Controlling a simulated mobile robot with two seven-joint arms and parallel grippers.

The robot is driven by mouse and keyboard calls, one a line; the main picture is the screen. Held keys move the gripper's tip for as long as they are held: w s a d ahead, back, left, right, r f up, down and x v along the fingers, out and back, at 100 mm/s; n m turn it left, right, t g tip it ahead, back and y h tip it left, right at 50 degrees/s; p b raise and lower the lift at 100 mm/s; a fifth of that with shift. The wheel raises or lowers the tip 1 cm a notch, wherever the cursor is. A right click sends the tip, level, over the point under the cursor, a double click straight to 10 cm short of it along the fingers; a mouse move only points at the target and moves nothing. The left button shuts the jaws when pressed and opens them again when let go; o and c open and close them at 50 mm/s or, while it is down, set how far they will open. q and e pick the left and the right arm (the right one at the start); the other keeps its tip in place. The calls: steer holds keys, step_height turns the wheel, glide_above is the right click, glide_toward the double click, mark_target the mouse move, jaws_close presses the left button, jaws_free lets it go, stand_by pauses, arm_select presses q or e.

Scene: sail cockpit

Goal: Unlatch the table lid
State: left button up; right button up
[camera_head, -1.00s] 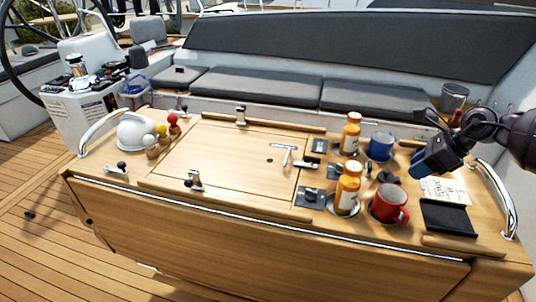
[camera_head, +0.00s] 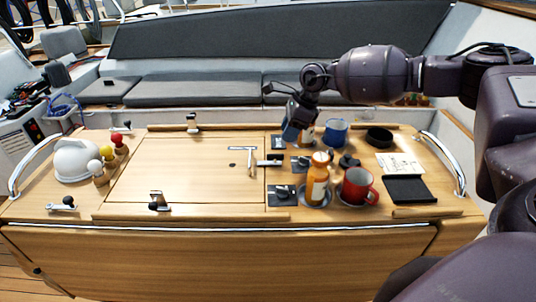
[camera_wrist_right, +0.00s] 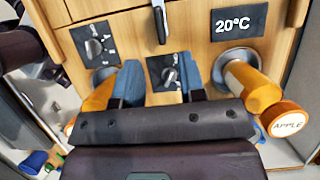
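The table lid (camera_head: 190,165) is a pale wooden panel in the middle of the table and lies flat. A silver T-shaped handle (camera_head: 251,162) lies at its right part, with a small dark fitting (camera_head: 271,162) on the lid's right edge. My right gripper (camera_head: 293,128) hangs above the table to the right of the lid, by the rear orange bottle. In the wrist view its blue fingers (camera_wrist_right: 158,85) are apart with nothing held. My left gripper is not in view.
Orange bottles (camera_head: 318,180), a red mug (camera_head: 357,186), a blue mug (camera_head: 336,131) and dark knob plates (camera_head: 282,195) crowd the area right of the lid. A white dome (camera_head: 77,160) and coloured balls stand at the left. Metal rails (camera_head: 446,160) rise at both ends.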

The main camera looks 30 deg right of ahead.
mark_target(276, 154)
steer(key=x, duration=0.9)
steer(key=shift+f+p, duration=0.25)
steer(key=shift+p, duration=0.05)
jaws_close()
